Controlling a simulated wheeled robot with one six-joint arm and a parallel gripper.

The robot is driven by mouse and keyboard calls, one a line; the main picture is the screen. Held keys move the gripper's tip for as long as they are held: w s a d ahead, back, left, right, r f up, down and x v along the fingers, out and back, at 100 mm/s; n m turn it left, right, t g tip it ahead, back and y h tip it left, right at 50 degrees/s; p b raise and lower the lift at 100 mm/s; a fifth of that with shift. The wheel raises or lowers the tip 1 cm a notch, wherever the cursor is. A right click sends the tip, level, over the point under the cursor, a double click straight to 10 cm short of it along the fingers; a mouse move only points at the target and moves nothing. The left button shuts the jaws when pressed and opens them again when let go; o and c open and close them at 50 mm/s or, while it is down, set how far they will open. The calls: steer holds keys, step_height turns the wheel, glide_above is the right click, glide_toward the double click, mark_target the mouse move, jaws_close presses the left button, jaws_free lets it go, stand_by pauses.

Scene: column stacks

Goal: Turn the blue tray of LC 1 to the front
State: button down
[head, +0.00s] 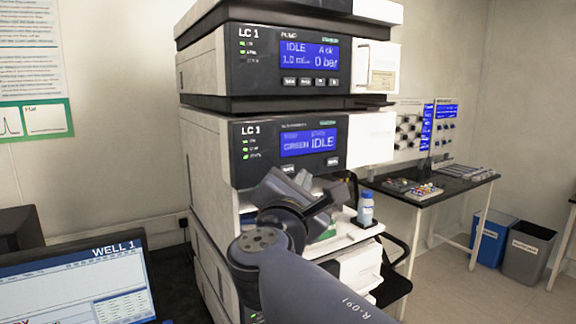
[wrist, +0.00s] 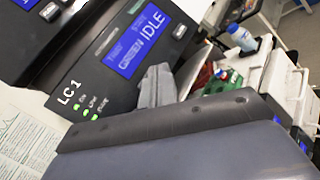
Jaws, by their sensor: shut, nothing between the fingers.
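The LC 1 stack (head: 205,150) stands in the middle of the head view. Its lower LC 1 module has a dark panel with a blue screen (head: 308,142) reading GREEN IDLE; this screen also shows tilted in the wrist view (wrist: 140,40). Two small buttons sit under it, the right one (head: 332,162) in plain view. My gripper (head: 303,180) is shut and empty, just in front of the panel's lower edge. Its grey fingers also show in the wrist view (wrist: 157,88). A green part (head: 327,232) shows behind my arm. I see no blue tray; my arm hides much of the opening.
A bottle with a blue cap (head: 365,210) stands on a white shelf right of my arm. A monitor (head: 78,285) is at the lower left. A side table (head: 465,185) and blue and grey bins (head: 527,250) are at the right, with bare floor before them.

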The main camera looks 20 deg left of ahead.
mark_target(294, 167)
steer(key=shift+w+a, duration=0.8)
steer(key=shift+a, duration=0.05)
steer(key=shift+a, duration=0.1)
stand_by(1.5)
steer(key=shift+w+a, duration=0.25)
steer(key=shift+w+a, duration=0.25)
steer(key=shift+a, duration=0.05)
stand_by(0.7)
steer(key=shift+s+d, duration=0.1)
steer(key=shift+d, duration=0.05)
steer(key=shift+s+d, duration=0.45)
steer(key=shift+d, duration=0.05)
stand_by(0.3)
steer(key=shift+s+d+b, duration=0.9)
steer(key=shift+s+d, duration=0.7)
steer(key=shift+d, duration=0.3)
